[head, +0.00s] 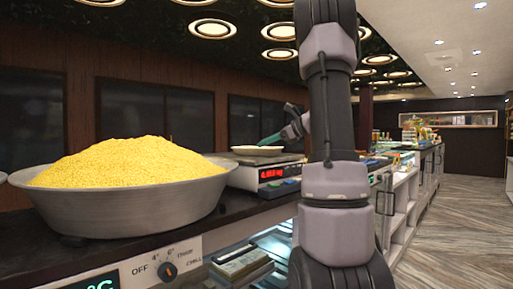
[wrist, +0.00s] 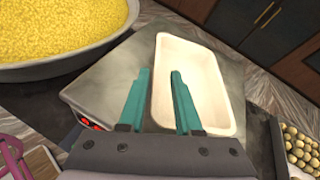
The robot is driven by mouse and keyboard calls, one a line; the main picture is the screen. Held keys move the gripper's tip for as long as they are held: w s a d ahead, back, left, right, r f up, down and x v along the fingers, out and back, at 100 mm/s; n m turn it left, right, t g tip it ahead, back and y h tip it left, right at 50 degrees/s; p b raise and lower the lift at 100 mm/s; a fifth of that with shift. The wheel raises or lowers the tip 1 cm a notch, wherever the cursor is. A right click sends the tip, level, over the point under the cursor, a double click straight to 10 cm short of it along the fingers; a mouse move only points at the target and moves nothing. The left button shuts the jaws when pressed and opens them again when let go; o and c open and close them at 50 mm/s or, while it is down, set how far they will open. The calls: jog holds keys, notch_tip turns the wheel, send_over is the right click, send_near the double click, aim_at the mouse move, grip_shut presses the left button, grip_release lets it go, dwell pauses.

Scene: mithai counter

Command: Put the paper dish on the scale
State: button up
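The white, rectangular paper dish (wrist: 207,75) lies on the steel top of the scale (wrist: 110,84) in the wrist view. In the head view the dish (head: 258,149) shows as a thin pale shape on top of the scale (head: 272,174), which has a lit red display. My gripper (wrist: 160,72) is open and empty, with two teal fingers apart. In the wrist view its left finger is outside the dish's left rim and its right finger overlaps the dish's inside. In the head view my gripper (head: 270,139) is just above the dish's right side.
A large metal bowl heaped with yellow grains (head: 130,185) stands left of the scale; it also shows in the wrist view (wrist: 60,30). A tray of round sweets (wrist: 300,145) is at the lower right there. Banknotes (head: 240,264) lie low in front of the counter.

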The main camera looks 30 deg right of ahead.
jog(key=v, duration=0.6)
jog(key=shift+s, duration=0.25)
jog(key=shift+d, duration=0.1)
